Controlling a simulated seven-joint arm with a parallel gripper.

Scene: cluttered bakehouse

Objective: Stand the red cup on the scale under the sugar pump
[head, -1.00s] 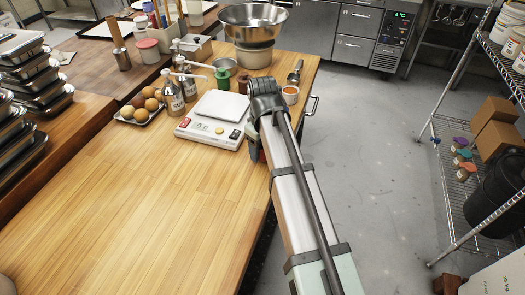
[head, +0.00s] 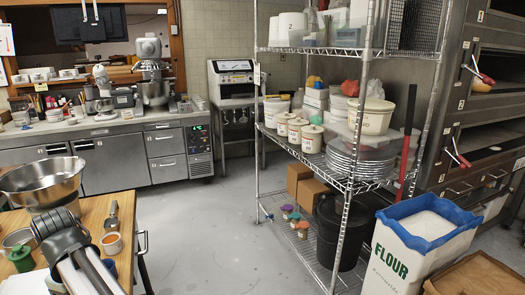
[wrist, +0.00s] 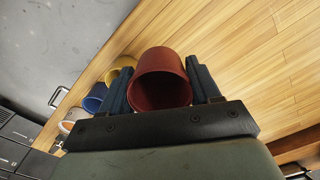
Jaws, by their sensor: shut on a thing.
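In the wrist view the red cup (wrist: 158,64) sits between the two dark fingers of my gripper (wrist: 160,80), which is shut on it. The cup's open mouth faces the wrist camera, and its inside looks empty. The wooden worktop shows behind it; I cannot tell how high the cup is above it. In the head view my arm shows at the lower left, but the fingers and the red cup are hidden. The scale and the sugar pump are not in view now.
In the wrist view a yellow cup (wrist: 122,64), a blue cup (wrist: 95,100) and a pale cup (wrist: 66,126) stand near the table edge. In the head view a steel bowl (head: 42,182), a scoop (head: 111,220) and a small orange-filled cup (head: 111,243) are near my arm.

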